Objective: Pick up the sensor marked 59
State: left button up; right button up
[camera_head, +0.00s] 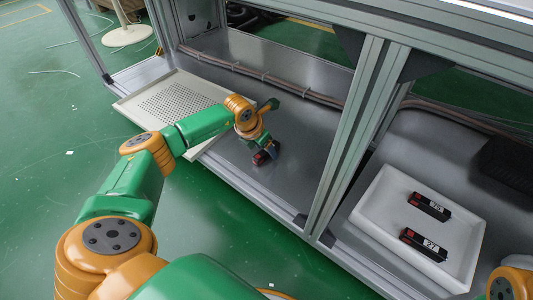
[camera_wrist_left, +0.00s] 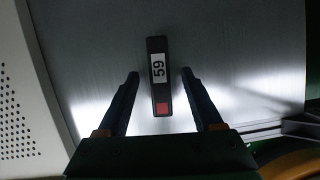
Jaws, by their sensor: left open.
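The sensor marked 59 (camera_wrist_left: 158,75) is a small black block with a white label and a red patch at one end. In the left wrist view it lies on the grey metal shelf between the two fingers, with a gap on each side. In the head view the sensor (camera_head: 264,157) shows partly, beneath my left gripper (camera_head: 270,152). My left gripper is open around it in the left wrist view (camera_wrist_left: 160,76). The fingers do not touch it. Part of my right arm shows at the lower right of the head view, but its gripper is not seen.
A white perforated tray (camera_head: 138,98) lies left of the sensor. A white bin (camera_head: 377,222) at the right holds two black sensors, the upper (camera_head: 429,207) and the lower (camera_head: 423,245). An aluminium post (camera_head: 345,150) stands between. The shelf (camera_head: 300,130) around the sensor is clear.

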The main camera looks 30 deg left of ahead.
pick_arm(q)
jog(key=shift+f, duration=0.25)
dwell(0.3)
grip_shut()
